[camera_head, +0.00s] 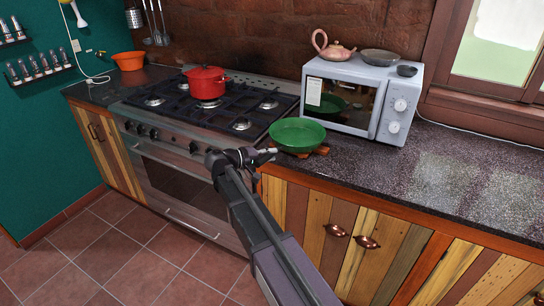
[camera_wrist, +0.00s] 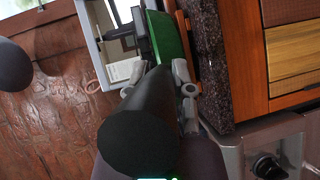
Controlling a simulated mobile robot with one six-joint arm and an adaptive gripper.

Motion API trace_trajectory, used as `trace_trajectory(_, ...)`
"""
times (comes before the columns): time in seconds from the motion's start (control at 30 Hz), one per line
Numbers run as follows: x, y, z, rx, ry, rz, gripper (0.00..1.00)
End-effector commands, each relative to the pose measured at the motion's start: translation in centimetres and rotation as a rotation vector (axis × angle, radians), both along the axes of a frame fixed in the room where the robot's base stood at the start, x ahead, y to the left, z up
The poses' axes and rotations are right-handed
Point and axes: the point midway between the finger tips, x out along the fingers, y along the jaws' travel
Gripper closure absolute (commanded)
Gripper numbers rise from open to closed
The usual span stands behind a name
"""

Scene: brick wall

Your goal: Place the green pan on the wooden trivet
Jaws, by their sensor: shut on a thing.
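The green pan (camera_head: 298,133) is level at the counter's front edge, left of the microwave. The wooden trivet (camera_head: 323,150) shows partly under the pan's right and front side; the rest is hidden by the pan. I cannot tell whether the pan touches it. My gripper (camera_head: 262,155) is at the pan's front left, over the counter edge. In the wrist view, my gripper (camera_wrist: 158,89) is shut on the pan's dark handle (camera_wrist: 140,125), with a finger on each side. The green pan body (camera_wrist: 168,38) lies beyond the fingers.
A white microwave (camera_head: 362,95) stands close behind the pan, with a pink teapot (camera_head: 333,46) and bowls on top. The stove (camera_head: 225,110) with a red pot (camera_head: 206,83) is to the left. An orange bowl (camera_head: 128,61) is farther left. The counter (camera_head: 450,185) at right is clear.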

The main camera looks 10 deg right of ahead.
Motion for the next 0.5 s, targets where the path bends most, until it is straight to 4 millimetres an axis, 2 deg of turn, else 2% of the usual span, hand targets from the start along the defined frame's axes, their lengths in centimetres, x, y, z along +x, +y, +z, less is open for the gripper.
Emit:
trace_trajectory(0.03, -0.01, 0.00, -0.03, 0.001, 0.001, -0.001, 0.63)
trace_trajectory(0.13, -0.01, 0.00, -0.02, 0.001, 0.001, -0.001, 0.35)
trace_trajectory(0.5, -0.01, 0.04, 0.00, 0.000, 0.000, 0.000, 0.35)
